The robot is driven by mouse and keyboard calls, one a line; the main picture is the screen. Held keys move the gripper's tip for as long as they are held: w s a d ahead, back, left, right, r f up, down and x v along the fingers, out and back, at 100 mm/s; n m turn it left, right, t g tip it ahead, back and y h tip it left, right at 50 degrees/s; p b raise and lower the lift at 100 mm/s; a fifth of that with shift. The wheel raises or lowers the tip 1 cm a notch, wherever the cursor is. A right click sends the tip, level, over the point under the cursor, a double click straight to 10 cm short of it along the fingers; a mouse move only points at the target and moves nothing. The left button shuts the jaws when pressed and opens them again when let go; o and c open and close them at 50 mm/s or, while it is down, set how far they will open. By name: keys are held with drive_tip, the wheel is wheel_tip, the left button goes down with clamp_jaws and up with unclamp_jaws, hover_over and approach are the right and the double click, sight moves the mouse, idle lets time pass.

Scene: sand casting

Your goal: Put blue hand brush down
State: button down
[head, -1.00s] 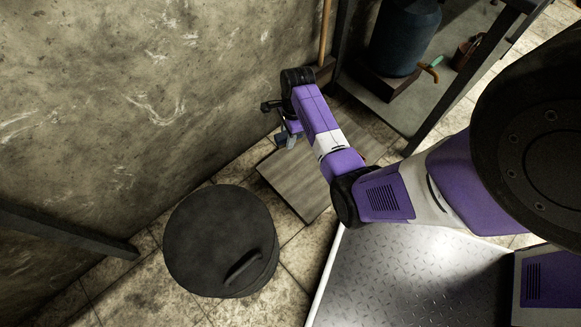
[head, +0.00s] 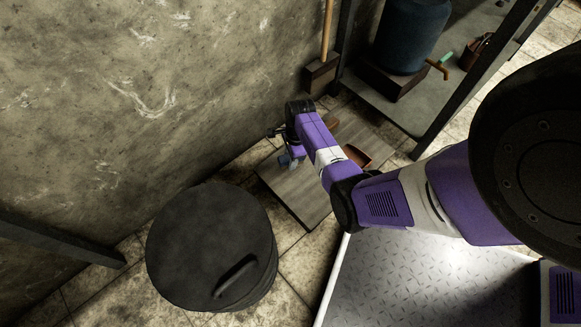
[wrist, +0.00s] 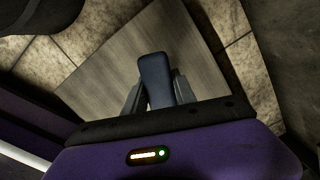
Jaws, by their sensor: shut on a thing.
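The blue hand brush (wrist: 154,75) is between the two fingers of my gripper (wrist: 158,92) in the wrist view, with its blue block pointing away from the wrist. My gripper is shut on it. In the head view a small blue part of the brush (head: 285,161) shows under my gripper (head: 283,150), near the wall. A grey wooden board (head: 300,199) lies on the floor below; it also fills the middle of the wrist view (wrist: 112,62). I cannot tell whether the brush touches the board.
A black lidded bin (head: 208,245) stands left of the board. A brown dustpan-like thing (head: 357,156) lies on the board's right part. A broom (head: 321,72) leans at the wall. A shelf (head: 409,110) with a blue barrel (head: 412,36) stands behind. Tiled floor lies around.

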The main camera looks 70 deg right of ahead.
drive_tip(key=shift+f+b, duration=1.15)
drive_tip(key=shift+f, duration=0.9)
drive_tip(key=shift+f, duration=0.1)
drive_tip(key=c, duration=1)
unclamp_jaws()
